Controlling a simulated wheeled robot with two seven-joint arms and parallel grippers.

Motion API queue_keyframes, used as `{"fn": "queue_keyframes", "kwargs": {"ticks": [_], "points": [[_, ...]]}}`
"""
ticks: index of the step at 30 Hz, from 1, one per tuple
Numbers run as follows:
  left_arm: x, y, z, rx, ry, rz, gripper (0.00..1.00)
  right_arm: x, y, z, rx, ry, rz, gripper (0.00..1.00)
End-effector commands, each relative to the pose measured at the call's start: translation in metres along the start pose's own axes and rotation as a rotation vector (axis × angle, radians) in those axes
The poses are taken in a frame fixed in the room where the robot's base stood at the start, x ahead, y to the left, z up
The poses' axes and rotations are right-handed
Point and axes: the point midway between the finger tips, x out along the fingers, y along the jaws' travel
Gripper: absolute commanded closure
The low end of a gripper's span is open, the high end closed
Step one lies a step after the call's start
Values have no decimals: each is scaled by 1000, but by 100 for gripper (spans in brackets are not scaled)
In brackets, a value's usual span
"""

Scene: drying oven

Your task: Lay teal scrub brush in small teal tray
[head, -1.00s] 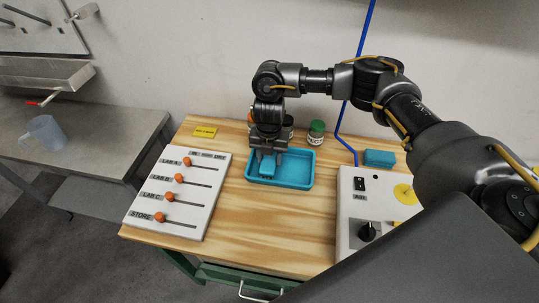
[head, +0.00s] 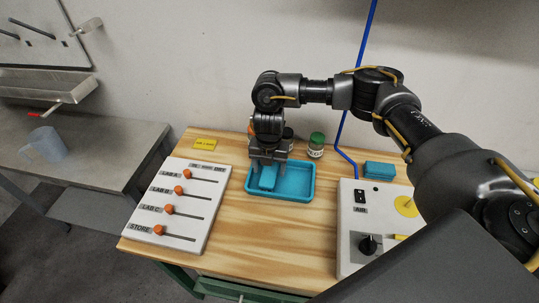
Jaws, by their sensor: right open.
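The small teal tray (head: 300,199) sits near the middle of the wooden table. A teal block that looks like the scrub brush (head: 268,178) is inside the tray, toward its left end. It appears to rest on the tray floor. My right gripper (head: 268,169) points down over the left part of the tray. Its fingers are open, one on each side of the brush, and they hide part of it. Whether a finger touches it cannot be told. My left gripper is not in view.
A green-lidded jar (head: 316,146) and a dark jar stand behind the tray. A white slider board (head: 180,207) lies left, a white control box (head: 352,215) right, with another teal block (head: 379,170) behind it. Bare wood lies in front of the tray.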

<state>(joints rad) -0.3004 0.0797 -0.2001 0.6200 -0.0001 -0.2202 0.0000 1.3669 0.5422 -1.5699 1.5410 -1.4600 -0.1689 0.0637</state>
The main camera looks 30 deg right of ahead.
Motion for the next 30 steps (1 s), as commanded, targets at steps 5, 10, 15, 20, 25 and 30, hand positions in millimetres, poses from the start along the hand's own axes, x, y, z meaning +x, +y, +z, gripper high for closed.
{"fn": "queue_keyframes", "kwargs": {"ticks": [5, 10, 15, 20, 25, 30], "points": [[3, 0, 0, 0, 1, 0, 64, -36, 1, 2, -3, -7, 3, 33], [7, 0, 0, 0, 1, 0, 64, -71, 0, 1, -1, -6, 2, 33], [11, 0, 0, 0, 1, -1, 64, -97, 0, 1, 0, -4, 1, 33], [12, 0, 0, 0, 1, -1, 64, -108, 0, 0, 0, -1, 0, 33], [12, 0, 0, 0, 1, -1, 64, -111, 0, 0, 1, -1, -1, 33], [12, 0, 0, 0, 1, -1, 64, -111, 0, 0, 1, -1, -1, 33]]}}
